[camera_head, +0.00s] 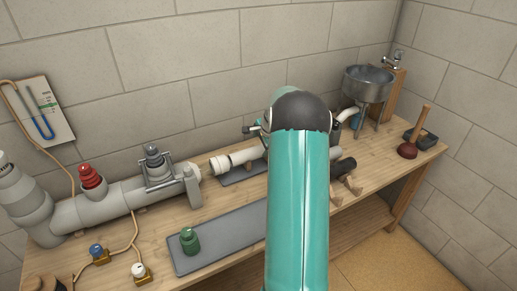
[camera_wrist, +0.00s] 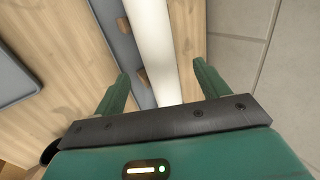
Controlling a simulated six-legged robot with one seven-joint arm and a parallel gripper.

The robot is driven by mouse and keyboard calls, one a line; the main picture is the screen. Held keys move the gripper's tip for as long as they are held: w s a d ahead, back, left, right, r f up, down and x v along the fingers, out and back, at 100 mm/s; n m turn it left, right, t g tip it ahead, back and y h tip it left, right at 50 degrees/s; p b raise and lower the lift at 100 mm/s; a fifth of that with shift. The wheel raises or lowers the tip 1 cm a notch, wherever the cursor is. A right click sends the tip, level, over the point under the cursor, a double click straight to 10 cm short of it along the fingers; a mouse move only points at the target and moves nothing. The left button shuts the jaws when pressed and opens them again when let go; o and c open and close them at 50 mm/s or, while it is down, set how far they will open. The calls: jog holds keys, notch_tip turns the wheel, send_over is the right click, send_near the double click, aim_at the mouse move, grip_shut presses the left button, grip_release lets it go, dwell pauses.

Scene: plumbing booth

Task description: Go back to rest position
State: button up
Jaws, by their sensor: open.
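My gripper (camera_wrist: 160,90) is open in the wrist view, with its two green fingers apart. A white pipe (camera_wrist: 150,45) runs lengthwise between and beyond the fingers; I cannot tell whether it is above or level with the fingertips. In the head view my teal arm (camera_head: 298,200) reaches over the workbench (camera_head: 225,224) and hides the gripper and part of the bench. The white pipe (camera_head: 240,156) shows to the left of the arm, on a grey mat.
A large grey pipe (camera_head: 110,204) with a red knob (camera_head: 90,176) stands at left. A grey tray (camera_head: 225,236) holds a green piece (camera_head: 189,240). A metal sink (camera_head: 368,84) and a plunger (camera_head: 408,150) stand at right. Block walls rise behind.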

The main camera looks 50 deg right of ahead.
jog(key=v, duration=0.7)
jog(key=shift+r, duration=0.2)
jog(key=s+a+r+n, duration=0.1)
jog(key=a+r+n, duration=0.3)
jog(key=a, duration=0.5)
jog(key=s+a+r+n+y, duration=0.1)
jog(key=a+r+n, duration=0.3)
jog(key=a, duration=0.5)
jog(key=s+a+r+n, duration=0.1)
jog(key=a+r+n, duration=0.1)
jog(key=a+r, duration=0.6)
jog(key=s+a+f+n, duration=0.1)
jog(key=s+a+n, duration=1)
jog(key=s+a, duration=0.8)
jog(key=shift+s+a+f+n+y, duration=0.2)
jog(key=shift+a+f+n+y, duration=0.15)
jog(key=shift+a, duration=0.7)
